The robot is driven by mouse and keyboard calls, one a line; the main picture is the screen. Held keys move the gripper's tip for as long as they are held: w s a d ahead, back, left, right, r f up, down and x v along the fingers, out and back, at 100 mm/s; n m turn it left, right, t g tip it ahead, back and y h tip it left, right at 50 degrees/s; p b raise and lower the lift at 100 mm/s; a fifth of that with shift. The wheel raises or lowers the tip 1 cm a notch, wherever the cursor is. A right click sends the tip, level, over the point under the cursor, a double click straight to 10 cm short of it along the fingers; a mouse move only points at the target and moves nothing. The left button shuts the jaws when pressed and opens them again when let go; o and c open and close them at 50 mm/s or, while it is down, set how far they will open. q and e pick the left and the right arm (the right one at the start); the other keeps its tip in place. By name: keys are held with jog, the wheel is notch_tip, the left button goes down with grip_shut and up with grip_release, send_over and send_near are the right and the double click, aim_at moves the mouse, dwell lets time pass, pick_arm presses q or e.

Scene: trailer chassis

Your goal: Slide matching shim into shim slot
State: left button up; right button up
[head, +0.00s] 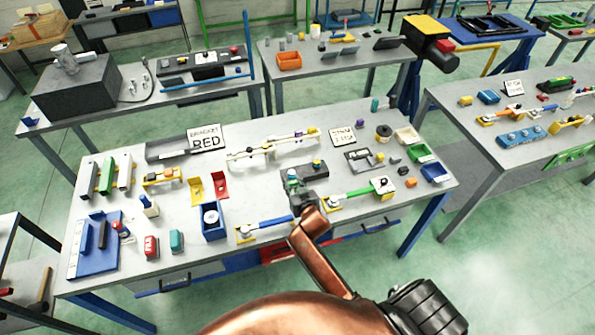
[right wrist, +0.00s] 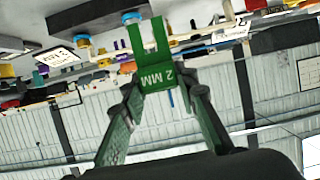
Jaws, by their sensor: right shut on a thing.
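My right gripper (head: 299,190) hangs over the middle of the grey workbench (head: 120,245), its arm coming up from the bottom of the head view. In the right wrist view, the right gripper (right wrist: 163,92) is shut on a green forked shim (right wrist: 158,62) marked "2 MM". The shim's two prongs point away from the fingers, and nothing clearly touches them. In the head view a small patch of green shows at the gripper. A grey block (head: 313,170) is beside the gripper. I cannot make out the shim slot for certain. My left gripper is not in view.
A "BRACKET RED" sign (head: 207,137) and another sign (head: 342,134) stand toward the back. A blue bin (head: 213,231) is left of the gripper; green (head: 419,153) and blue trays (head: 435,173) are at right. Blue (head: 268,223) and green bars (head: 353,194) lie near the front.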

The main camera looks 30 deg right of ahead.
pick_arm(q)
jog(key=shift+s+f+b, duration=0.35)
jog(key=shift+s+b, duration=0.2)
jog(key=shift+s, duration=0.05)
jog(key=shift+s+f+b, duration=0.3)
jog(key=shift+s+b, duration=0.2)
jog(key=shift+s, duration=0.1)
pick_arm(e)
notch_tip(320, 180, down, 6)
jog(key=d, duration=0.2)
jog(key=shift+w+d, duration=0.2)
jog(key=shift+d, duration=0.05)
pick_arm(q)
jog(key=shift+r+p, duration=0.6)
jog(key=shift+p, duration=0.05)
dwell(1.1)
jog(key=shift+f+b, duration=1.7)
jog(key=shift+b, duration=0.05)
pick_arm(e)
jog(key=shift+f, duration=2.55)
jog(key=o, duration=1.2)
jog(key=shift+o, duration=0.8)
